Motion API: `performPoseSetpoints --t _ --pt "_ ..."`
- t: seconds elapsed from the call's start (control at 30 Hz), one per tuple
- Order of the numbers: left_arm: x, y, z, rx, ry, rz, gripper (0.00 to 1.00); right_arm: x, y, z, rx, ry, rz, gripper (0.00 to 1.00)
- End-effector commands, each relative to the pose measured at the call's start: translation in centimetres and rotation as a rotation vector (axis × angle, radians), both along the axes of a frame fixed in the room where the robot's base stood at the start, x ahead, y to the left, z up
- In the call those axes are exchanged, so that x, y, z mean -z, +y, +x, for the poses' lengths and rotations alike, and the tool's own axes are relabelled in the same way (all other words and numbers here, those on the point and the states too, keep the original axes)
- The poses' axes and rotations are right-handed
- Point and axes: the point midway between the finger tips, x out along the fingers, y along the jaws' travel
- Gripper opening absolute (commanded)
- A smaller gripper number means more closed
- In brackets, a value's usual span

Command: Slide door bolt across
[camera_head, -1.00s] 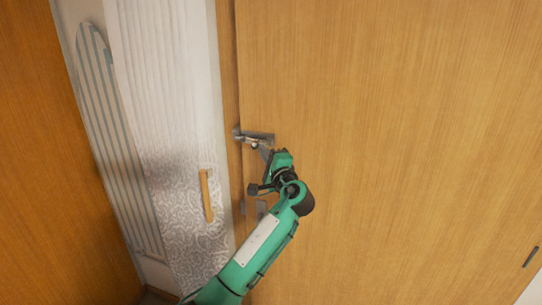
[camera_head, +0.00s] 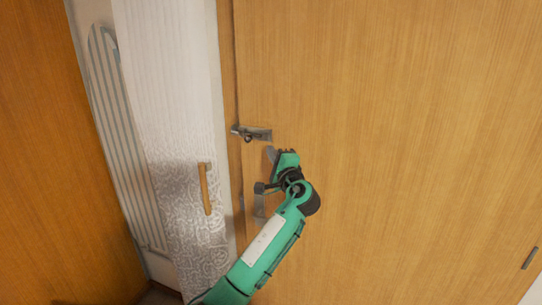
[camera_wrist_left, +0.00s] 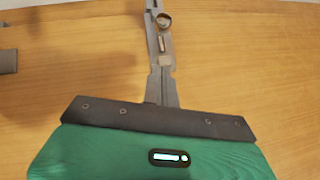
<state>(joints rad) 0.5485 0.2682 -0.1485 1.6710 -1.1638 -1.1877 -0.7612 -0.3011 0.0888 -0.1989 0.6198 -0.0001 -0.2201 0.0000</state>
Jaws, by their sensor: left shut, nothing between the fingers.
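The metal door bolt (camera_head: 252,133) is mounted on the left edge of the large wooden door (camera_head: 400,130). Its left end reaches over the seam onto the narrow wooden frame strip. A small round knob hangs at its middle. My left gripper (camera_head: 271,154) is shut and empty, just below and right of the bolt, with a small gap visible in the head view. My right gripper is not in view.
A grey metal fitting (camera_head: 259,203) is on the door beside my left wrist. A white patterned panel (camera_head: 165,110) with a wooden handle (camera_head: 205,188) stands left of the frame. A ribbed radiator-like rack (camera_head: 118,140) is farther left.

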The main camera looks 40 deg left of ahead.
Motion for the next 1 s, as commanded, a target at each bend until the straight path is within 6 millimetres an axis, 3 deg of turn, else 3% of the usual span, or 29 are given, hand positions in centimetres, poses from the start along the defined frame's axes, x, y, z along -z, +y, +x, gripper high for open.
performPoseSetpoints --t 0.17,0.4,0.5,0.73,1.0 --pt "1.1 -2.5 -1.5 0.003 -0.002 -0.003 0.00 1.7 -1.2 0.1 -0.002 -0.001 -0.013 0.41" --pt "1.8 -5.9 -3.6 0.002 -0.002 -0.004 0.00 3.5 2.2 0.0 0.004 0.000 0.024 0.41" --pt "1.9 -6.9 -4.1 0.002 -0.001 -0.002 0.00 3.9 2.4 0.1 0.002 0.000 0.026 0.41" --pt "1.8 -7.8 -4.7 0.001 0.001 -0.001 0.00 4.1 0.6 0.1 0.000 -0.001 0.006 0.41" --pt "1.8 -7.7 -4.7 0.001 0.001 -0.001 0.00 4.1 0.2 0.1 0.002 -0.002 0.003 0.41"
